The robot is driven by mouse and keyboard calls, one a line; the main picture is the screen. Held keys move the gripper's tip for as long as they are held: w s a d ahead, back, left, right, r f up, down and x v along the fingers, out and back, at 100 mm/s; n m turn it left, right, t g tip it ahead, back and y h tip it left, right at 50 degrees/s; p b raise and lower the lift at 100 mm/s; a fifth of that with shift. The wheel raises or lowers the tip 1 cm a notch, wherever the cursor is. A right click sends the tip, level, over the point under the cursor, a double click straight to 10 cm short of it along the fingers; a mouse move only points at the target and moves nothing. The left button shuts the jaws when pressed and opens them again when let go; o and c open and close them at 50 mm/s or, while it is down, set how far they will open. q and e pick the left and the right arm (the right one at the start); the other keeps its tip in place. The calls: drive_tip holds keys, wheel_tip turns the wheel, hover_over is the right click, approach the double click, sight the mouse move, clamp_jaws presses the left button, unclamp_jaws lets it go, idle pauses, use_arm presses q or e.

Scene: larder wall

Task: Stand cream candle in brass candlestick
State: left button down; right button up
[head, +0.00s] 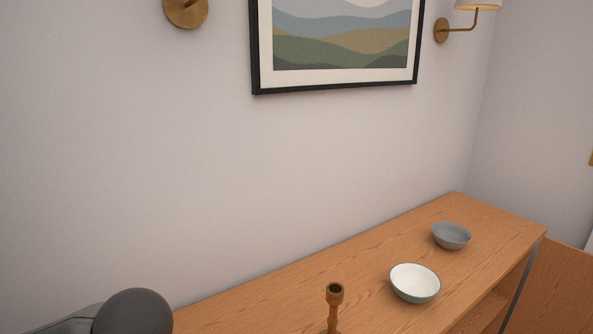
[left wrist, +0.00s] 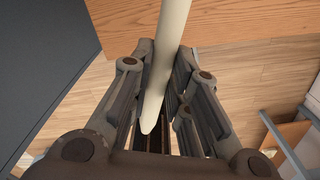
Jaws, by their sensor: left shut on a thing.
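The brass candlestick (head: 334,306) stands upright on the wooden cabinet top at the bottom of the head view. Its socket at the top looks empty, and its foot is cut off by the frame edge. The cream candle (left wrist: 167,50) shows in the left wrist view, running from the top edge down between the fingers. My left gripper (left wrist: 163,62) is shut on the candle. The candle's far end is out of frame. In the head view only a grey rounded part of my left arm shows at the lower left. My right gripper is in neither view.
A white bowl with a green outside (head: 415,283) stands right of the candlestick, with a grey bowl (head: 451,236) behind it. The cabinet top (head: 385,250) is otherwise clear. A framed picture (head: 335,78) and brass wall lamps hang above.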

use_arm(q)
drive_tip(key=m, duration=0.5)
drive_tip(key=shift+w+a+f, duration=0.15)
drive_tip(key=shift+w+f, duration=0.1)
drive_tip(key=shift+w, duration=0.1)
drive_tip(key=m, duration=0.4)
drive_tip(key=shift+w+a+f+m, duration=0.1)
drive_tip(key=shift+w+f+m, duration=0.2)
drive_tip(key=shift+m, duration=0.1)
drive_tip(key=m, duration=0.4)
drive_tip(key=shift+w+a+f+m, duration=0.15)
drive_tip(key=shift+w+m, duration=0.15)
drive_tip(key=shift+m, duration=0.1)
drive_tip(key=m, duration=0.4)
drive_tip(key=shift+w+a+f+m, duration=0.15)
drive_tip(key=shift+w+f+m, duration=0.15)
drive_tip(key=shift+m, duration=0.1)
drive_tip(key=m, duration=0.4)
drive_tip(key=shift+w+a+f+m, duration=0.2)
drive_tip(key=shift+w+m, duration=0.1)
drive_tip(key=shift+m, duration=0.1)
drive_tip(key=m, duration=0.4)
drive_tip(key=shift+w+a+f+m, duration=0.2)
drive_tip(key=shift+w+f+m, duration=0.1)
drive_tip(key=shift+m, duration=0.1)
drive_tip(key=m, duration=0.6)
drive_tip(key=w+a+f+m, duration=0.1)
drive_tip(key=m, duration=0.2)
drive_tip(key=shift+w+m, duration=0.1)
drive_tip(key=shift+m, duration=0.2)
